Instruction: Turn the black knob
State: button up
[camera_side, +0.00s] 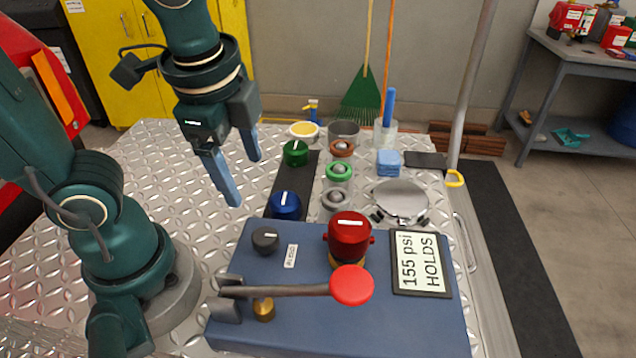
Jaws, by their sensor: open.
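The black knob (265,239) sits on the top left of the blue pump box (300,336), with a small white label to its right. It looks dark grey with a light pointer mark. My gripper (246,182) hangs above the metal table, up and left of the knob and apart from it. Its two blue fingers are spread with nothing between them.
A red-ended lever (352,285) crosses the box front. A red cap (348,236) and a display (420,262) reading "155 psi HOLDS" are to the right. Blue (286,204) and green (295,152) knobs stand behind, near several jars and rings.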

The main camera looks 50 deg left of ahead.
aim_at(265, 235)
jog(key=d+m, duration=0.1)
jog(key=m, duration=0.1)
jog(key=d+f+m+g+y, duration=0.1)
jog(key=m, duration=0.1)
jog(key=w+d+f+m+y, duration=0.1)
jog(key=shift+f+m+g, duration=0.25)
jog(key=shift+m+g, duration=0.05)
jog(key=shift+m, duration=0.1)
jog(key=shift+s+d+f+m+y, duration=0.25)
jog(key=shift+d+f+m+y, duration=0.25)
jog(key=shift+d+f+m, duration=0.45)
jog(key=shift+f, duration=0.3)
jog(key=shift+x, duration=2.3)
jog(key=shift+s+d, duration=0.1)
jog(key=shift+s, duration=0.05)
jog(key=shift+c, duration=0.3)
grip_shut()
